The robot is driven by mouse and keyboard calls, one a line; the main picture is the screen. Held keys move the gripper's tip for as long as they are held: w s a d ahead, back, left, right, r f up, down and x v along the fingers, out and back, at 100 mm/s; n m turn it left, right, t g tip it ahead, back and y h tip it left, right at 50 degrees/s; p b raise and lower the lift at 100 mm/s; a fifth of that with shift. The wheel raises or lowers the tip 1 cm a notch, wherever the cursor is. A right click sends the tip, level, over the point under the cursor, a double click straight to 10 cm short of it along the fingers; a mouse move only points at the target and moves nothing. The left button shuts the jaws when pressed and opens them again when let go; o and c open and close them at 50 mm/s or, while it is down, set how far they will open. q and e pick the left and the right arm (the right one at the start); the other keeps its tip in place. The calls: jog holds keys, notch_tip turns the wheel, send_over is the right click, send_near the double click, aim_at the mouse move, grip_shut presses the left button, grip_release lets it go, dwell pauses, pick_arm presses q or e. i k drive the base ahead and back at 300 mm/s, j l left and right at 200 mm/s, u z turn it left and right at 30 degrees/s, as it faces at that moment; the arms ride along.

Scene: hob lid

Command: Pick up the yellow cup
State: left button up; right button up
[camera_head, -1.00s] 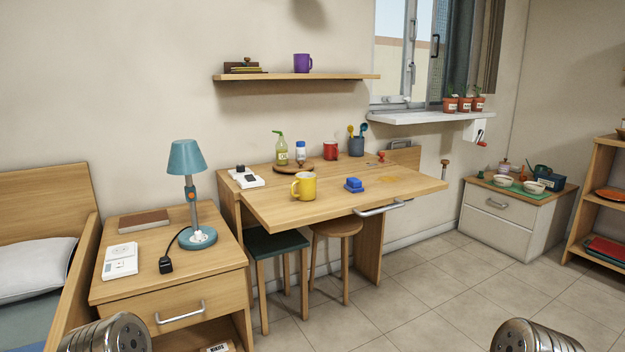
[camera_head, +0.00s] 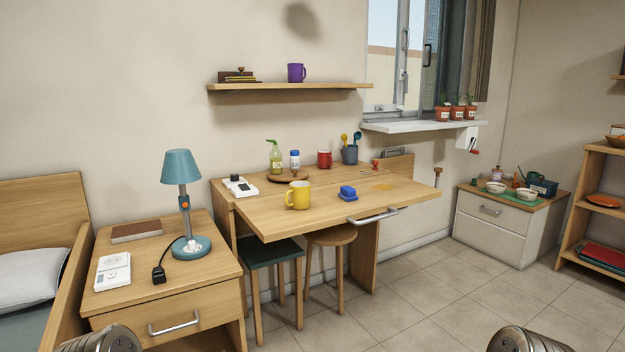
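The yellow cup (camera_head: 298,196) stands upright on the near left part of the wooden fold-down table (camera_head: 275,221), its handle pointing left. Nothing touches it. A blue block-like item (camera_head: 347,192) lies to its right on the table. Two metal parts of my own arms show at the bottom left and bottom right edges. They are far from the cup, and no gripper fingers show.
Two stools (camera_head: 331,236) stand under the table. A nightstand with a teal lamp (camera_head: 181,167) is at left. Tiled floor is clear at right.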

aim_at(299, 191)
jog(key=i+l+z, duration=0.15)
jog(key=i+l, duration=0.45)
jog(key=i, duration=0.15)
